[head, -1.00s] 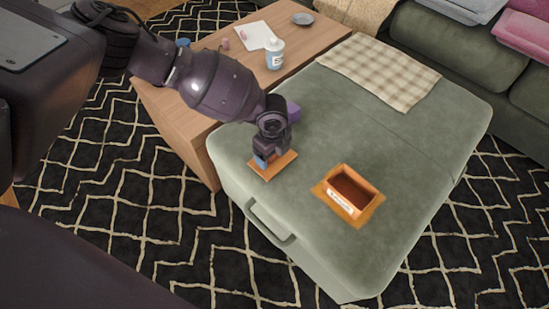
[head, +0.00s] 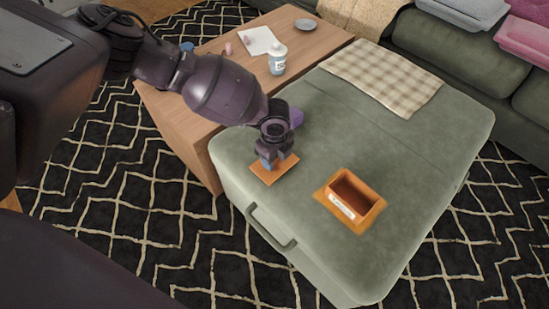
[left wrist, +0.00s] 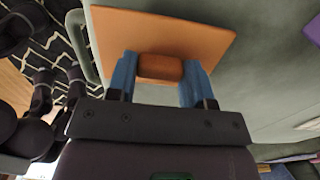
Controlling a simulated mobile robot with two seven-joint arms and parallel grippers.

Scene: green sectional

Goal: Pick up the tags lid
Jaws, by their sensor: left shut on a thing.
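The tags lid (head: 284,170) is a flat orange-brown wooden plate at the left side of the green ottoman. In the left wrist view the lid (left wrist: 165,27) has a block-shaped handle (left wrist: 161,67). My left gripper (head: 268,163) is over the lid, and its blue fingers (left wrist: 160,72) are shut on both sides of the handle. I cannot tell whether the lid is still touching the ottoman. An open wooden box (head: 350,200) with a white label stands on the ottoman to the right of the lid. My right gripper is not in view.
The green ottoman (head: 395,150) is mostly clear, with a checkered cloth (head: 385,75) at its back. A purple object (head: 296,117) is just behind my gripper.

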